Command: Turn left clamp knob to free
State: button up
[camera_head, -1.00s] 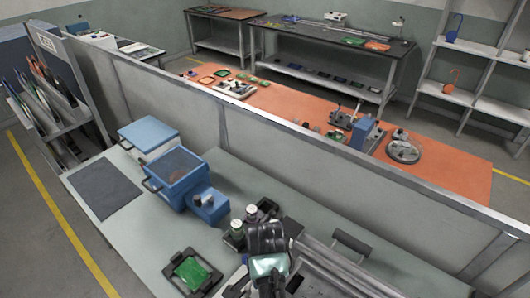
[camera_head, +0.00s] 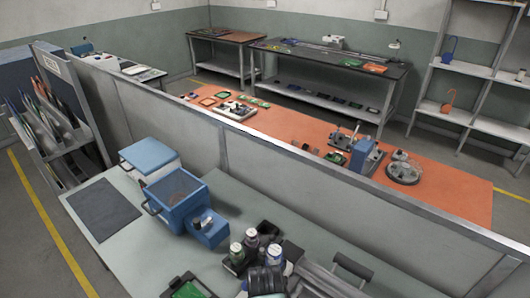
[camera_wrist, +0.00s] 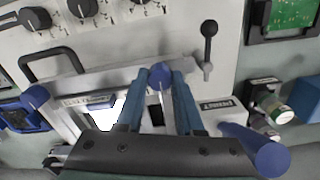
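My gripper (camera_wrist: 160,88) reaches over a light panel in the wrist view, its two blue fingers on either side of a round blue knob (camera_wrist: 160,76). The knob fills most of the gap between the fingertips; whether they touch it I cannot tell. Another blue knob (camera_wrist: 36,97) is at the left edge and a larger blue one (camera_wrist: 268,159) at the lower right, both apart from the fingers. Which is the left clamp knob is not clear from the views. In the head view the black end of my arm is at the bottom edge, and the fingers and knobs are hidden.
A black lever (camera_wrist: 208,42) stands right of the fingers, and a black handle (camera_wrist: 50,62) to the left. Black dials (camera_wrist: 82,8) line the top. A green circuit board (camera_wrist: 288,14) is at upper right. Blue boxes (camera_head: 178,195) stand on the bench in the head view.

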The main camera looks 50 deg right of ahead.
grip_shut()
jog(key=shift+n, duration=0.5)
jog(key=n+p, duration=0.1)
jog(key=n, duration=0.1)
jog(key=shift+r+n+p, duration=0.1)
jog(key=shift+n+p, duration=0.2)
jog(key=shift+n, duration=0.1)
jog(key=n+p, duration=0.1)
jog(key=n, duration=0.3)
jog(key=shift+n, duration=0.3)
jog(key=n+p, duration=0.1)
jog(key=n, duration=0.4)
jog(key=shift+n+p, duration=0.35)
jog(key=shift+n, duration=1.85)
